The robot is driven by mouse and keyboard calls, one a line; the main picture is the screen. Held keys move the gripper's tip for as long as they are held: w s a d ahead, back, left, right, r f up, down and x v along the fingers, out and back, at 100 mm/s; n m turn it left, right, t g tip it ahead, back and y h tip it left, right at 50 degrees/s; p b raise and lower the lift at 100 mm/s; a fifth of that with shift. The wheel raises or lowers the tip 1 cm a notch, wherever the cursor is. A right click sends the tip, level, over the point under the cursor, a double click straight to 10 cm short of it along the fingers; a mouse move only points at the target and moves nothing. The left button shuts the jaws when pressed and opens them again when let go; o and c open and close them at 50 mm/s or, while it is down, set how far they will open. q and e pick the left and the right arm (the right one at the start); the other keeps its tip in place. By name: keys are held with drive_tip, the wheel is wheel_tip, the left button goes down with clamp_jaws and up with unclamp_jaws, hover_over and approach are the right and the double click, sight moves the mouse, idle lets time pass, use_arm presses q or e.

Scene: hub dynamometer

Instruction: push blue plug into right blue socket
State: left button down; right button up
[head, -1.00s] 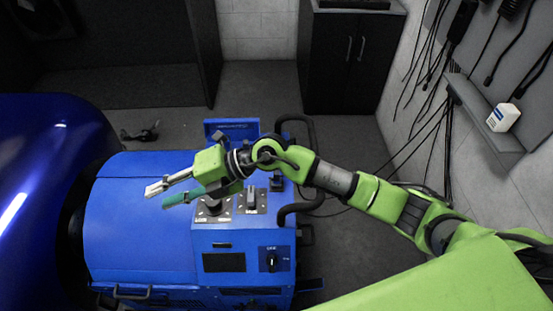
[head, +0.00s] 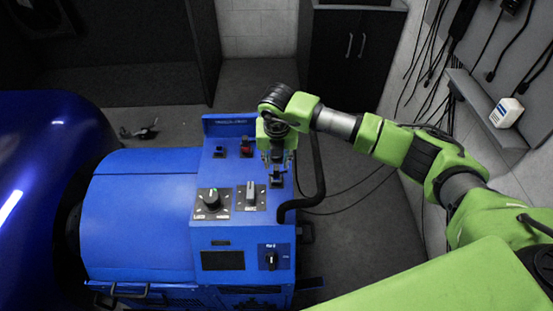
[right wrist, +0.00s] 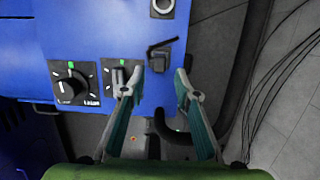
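My right gripper (head: 277,156) points down over the right edge of the blue machine's control panel (head: 215,172). In the right wrist view its two green-grey fingers (right wrist: 157,84) are spread apart with nothing held. A small black fitting with a bent black rod (right wrist: 158,61) sits on the panel between and just beyond the fingertips. The same fitting (head: 276,179) shows below the gripper in the head view. I cannot make out a blue plug or a blue socket for certain. My left gripper is not in view.
A round knob (head: 212,199) and a lever switch (head: 251,194) sit left of the fitting. A red-and-black piece (head: 246,148) and a small dark piece (head: 219,151) are farther back. A thick black hose (head: 318,175) runs along the panel's right side.

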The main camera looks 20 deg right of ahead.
sight(276, 168)
drive_tip(key=shift+w+d+f+b, duration=0.1)
drive_tip(key=shift+w+f+b, duration=0.1)
drive_tip(key=shift+f+b, duration=0.7)
drive_tip(key=shift+w+f+b, duration=0.2)
drive_tip(key=shift+f+b, duration=0.45)
drive_tip(key=shift+f, duration=0.4)
drive_tip(key=shift+w+d+f+b, duration=0.1)
drive_tip(key=shift+w+f+b, duration=0.1)
drive_tip(key=shift+f+b, duration=0.7)
clamp_jaws()
drive_tip(key=shift+a, duration=0.1)
drive_tip(key=shift+r, duration=0.1)
drive_tip(key=shift+r+p, duration=1.3)
drive_tip(key=shift+r, duration=0.7)
